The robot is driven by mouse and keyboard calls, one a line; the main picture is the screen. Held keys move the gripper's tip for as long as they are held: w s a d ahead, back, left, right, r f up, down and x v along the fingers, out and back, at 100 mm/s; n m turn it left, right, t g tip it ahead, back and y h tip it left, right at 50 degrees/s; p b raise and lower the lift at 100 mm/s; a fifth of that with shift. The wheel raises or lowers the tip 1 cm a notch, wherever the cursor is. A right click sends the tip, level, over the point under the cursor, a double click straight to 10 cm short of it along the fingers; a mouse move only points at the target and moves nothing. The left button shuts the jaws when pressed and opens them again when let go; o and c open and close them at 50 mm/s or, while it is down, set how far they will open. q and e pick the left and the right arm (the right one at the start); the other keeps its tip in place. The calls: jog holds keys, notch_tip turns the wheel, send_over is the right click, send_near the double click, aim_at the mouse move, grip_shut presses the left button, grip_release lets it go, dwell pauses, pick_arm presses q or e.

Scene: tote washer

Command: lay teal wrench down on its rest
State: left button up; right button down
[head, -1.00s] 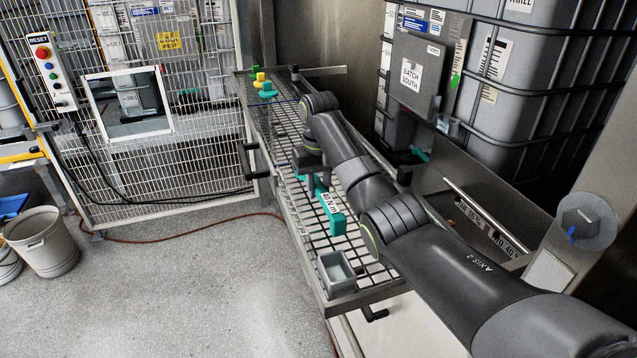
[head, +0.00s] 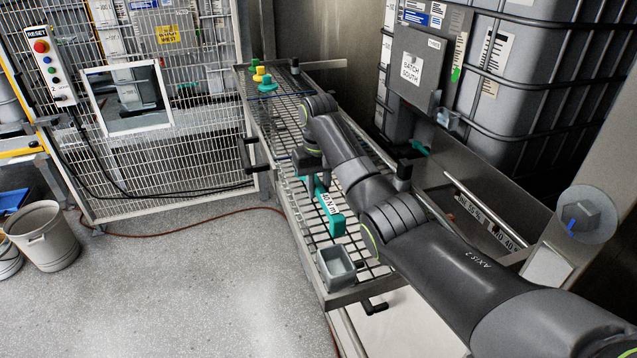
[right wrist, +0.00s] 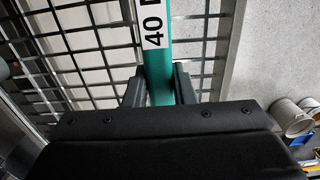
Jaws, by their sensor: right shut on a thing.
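The teal wrench (head: 337,226) has a white label reading 40 Nm. It is over the wire rack (head: 312,240), roughly along the rack's length. My right gripper (head: 310,178) is shut on it; the wrist and forearm hide its far part. In the right wrist view the wrench shaft (right wrist: 158,70) runs between the two fingers (right wrist: 158,88), with the rack's bars (right wrist: 95,50) behind it. I cannot tell whether the wrench touches the rack, and I cannot make out its rest. My left gripper is out of view.
A small grey bin (head: 337,268) sits at the rack's near end, close to the wrench's near end. Yellow and teal pieces (head: 264,80) stand at the far end. A large caged tank (head: 520,90) stands to the right. Open floor (head: 200,280) lies left.

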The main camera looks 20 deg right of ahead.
jog(key=shift+f, duration=0.25)
dwell(0.6)
jog(key=c, duration=0.6)
grip_release()
jog(key=shift+r, duration=4.5)
jog(key=shift+f, duration=0.1)
